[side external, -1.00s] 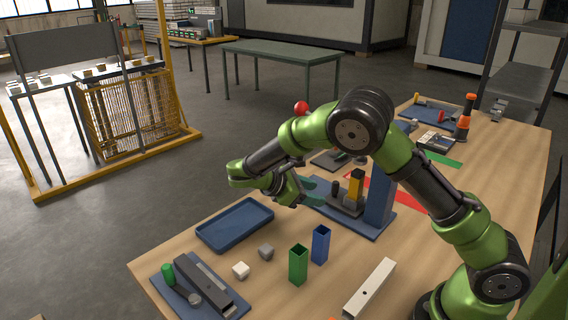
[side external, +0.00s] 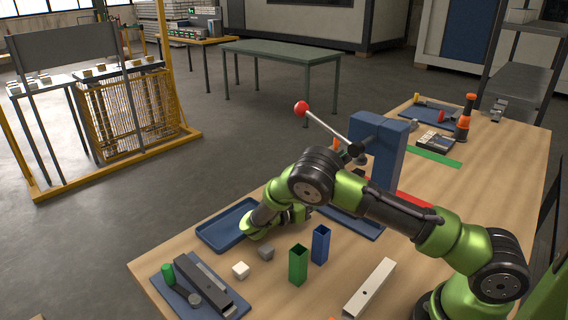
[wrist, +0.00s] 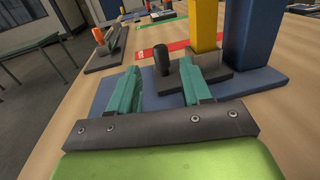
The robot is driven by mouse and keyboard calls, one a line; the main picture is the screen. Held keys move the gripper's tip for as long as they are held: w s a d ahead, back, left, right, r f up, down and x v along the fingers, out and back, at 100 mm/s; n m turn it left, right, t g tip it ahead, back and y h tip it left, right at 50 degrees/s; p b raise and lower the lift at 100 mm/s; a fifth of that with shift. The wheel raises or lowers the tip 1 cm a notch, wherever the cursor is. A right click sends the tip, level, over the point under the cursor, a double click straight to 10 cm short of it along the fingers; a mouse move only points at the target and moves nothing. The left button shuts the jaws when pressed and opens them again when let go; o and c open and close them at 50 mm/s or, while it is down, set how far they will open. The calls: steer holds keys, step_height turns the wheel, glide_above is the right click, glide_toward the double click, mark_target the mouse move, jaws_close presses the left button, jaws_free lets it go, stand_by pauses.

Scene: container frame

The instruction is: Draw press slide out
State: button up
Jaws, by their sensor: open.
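The press has a blue column and head (side external: 385,140), with a lever ending in a red ball (side external: 301,108). In the wrist view the column (wrist: 250,45) stands on a blue base plate (wrist: 270,78), with a yellow ram (wrist: 203,25) over the dark press slide (wrist: 215,82). A black knob (wrist: 160,58) stands upright at the slide's near-left end. My gripper (wrist: 160,68) is open, its teal fingers either side of the knob in this view; neither visibly touches it. In the side view my arm hides the slide and knob, and my gripper (side external: 303,212) is low beside the press.
A blue tray (side external: 235,224) lies close by my wrist. A red strip (wrist: 182,47) lies behind the slide.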

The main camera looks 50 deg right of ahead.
steer(key=d, duration=0.2)
steer(key=s+d, duration=0.1)
steer(key=d, duration=0.5)
steer(key=shift+s+d, duration=0.1)
steer(key=shift+s, duration=0.05)
jaws_close()
